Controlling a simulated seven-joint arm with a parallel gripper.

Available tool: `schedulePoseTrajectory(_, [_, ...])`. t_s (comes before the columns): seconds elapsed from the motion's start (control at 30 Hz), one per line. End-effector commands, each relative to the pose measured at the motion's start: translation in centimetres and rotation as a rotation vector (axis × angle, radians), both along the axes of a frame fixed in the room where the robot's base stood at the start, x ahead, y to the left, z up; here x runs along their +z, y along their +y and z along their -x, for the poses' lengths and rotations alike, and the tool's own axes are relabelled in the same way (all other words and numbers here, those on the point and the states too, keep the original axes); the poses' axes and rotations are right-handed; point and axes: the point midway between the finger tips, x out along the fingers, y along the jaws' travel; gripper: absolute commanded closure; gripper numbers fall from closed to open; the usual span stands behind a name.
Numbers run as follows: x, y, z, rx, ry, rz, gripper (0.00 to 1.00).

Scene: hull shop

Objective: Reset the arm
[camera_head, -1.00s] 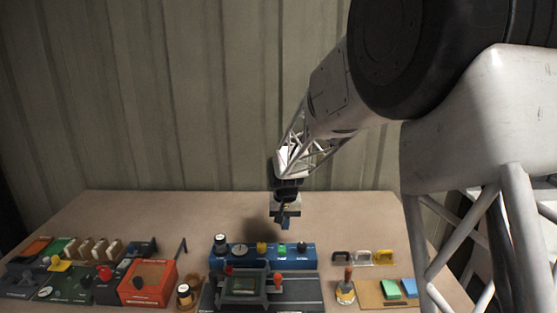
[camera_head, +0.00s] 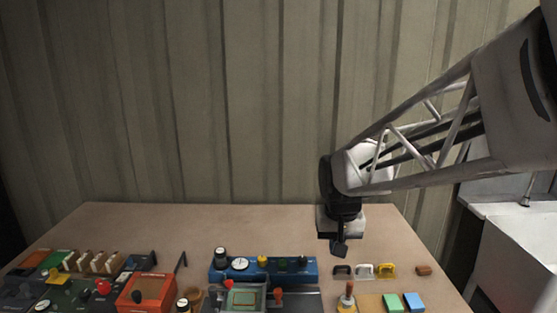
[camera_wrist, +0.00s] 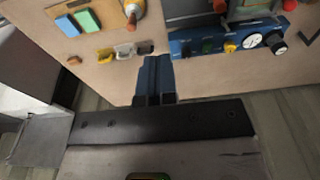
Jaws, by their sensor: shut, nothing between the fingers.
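My gripper (camera_head: 339,248) hangs from the lattice arm over the back right part of the workbench (camera_head: 250,222), pointing down. Its fingers are together with nothing between them. In the wrist view the closed fingers (camera_wrist: 154,75) point at bare bench beside the blue control panel (camera_wrist: 195,42). The gripper is above the bench and apart from the things on it. In the head view the blue panel (camera_head: 228,271) lies to its lower left.
Black, white and yellow handles (camera_head: 363,270) sit just below the gripper in the head view. Green (camera_head: 393,302) and blue blocks (camera_head: 413,301) lie on a board. An orange box (camera_head: 147,289) stands left. A pale basin (camera_head: 515,255) is at right. The bench's back strip is clear.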

Motion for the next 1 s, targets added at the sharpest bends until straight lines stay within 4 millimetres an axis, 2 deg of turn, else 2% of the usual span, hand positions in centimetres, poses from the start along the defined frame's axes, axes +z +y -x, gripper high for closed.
schedulePoseTrajectory(0.03, [0.4,-0.5,1.4,-0.003,-0.008,0.000,1.00])
schedulePoseTrajectory(0.3, [1.6,-2.6,8.2,-0.006,-0.042,0.003,1.00])
schedulePoseTrajectory(0.7, [1.3,-4.9,17.9,-0.011,-0.091,0.011,1.00])
schedulePoseTrajectory(0.9, [0.7,-5.4,21.0,-0.012,-0.106,0.015,1.00])
schedulePoseTrajectory(1.0, [0.5,-5.5,21.8,-0.012,-0.109,0.016,1.00])
